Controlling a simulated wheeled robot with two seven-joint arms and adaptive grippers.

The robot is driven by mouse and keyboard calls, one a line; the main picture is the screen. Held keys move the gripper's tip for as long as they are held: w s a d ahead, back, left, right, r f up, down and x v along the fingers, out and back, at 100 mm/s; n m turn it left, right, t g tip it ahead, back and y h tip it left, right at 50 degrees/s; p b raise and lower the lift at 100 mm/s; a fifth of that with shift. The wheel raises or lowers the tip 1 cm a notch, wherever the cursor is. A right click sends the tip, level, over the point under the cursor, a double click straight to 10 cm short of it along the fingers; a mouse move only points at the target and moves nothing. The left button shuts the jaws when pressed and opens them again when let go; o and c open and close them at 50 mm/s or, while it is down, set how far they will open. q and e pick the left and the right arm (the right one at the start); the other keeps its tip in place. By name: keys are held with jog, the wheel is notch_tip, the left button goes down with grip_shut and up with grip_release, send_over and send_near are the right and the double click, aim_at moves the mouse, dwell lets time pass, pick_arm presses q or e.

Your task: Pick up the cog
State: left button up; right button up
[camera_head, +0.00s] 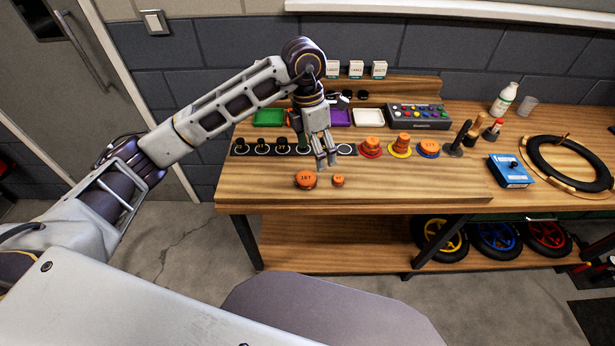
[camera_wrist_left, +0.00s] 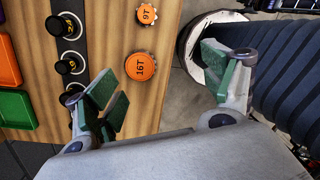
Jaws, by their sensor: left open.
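Two orange cogs lie flat near the front edge of the bench. The larger cog, marked like 16T (camera_head: 306,180), is on the left, and a small cog (camera_head: 338,181) is to its right. In the left wrist view, the larger cog (camera_wrist_left: 141,67) reads 16T and the small cog (camera_wrist_left: 147,13) reads 9T. My left gripper (camera_head: 326,164) points down above the bench, just behind the two cogs. It is open and empty; its green-padded fingers (camera_wrist_left: 165,88) stand wide apart in the wrist view, with the 16T cog beyond them. My right gripper does not show.
More orange pieces sit on red (camera_head: 371,152), yellow (camera_head: 401,153) and blue (camera_head: 428,153) discs to the right. A row of black-knobbed pieces (camera_head: 262,145) stands behind left. Green (camera_head: 268,118) and white (camera_head: 368,117) trays lie further back. The bench front (camera_head: 400,185) is clear.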

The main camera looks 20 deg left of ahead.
pick_arm(q)
jog(key=shift+y, duration=0.9)
jog(key=a, duration=0.1)
jog(key=w+a, duration=0.1)
jog(key=a+r, duration=0.1)
jog(key=shift+w+a, duration=0.15)
jog(key=shift+a, duration=0.2)
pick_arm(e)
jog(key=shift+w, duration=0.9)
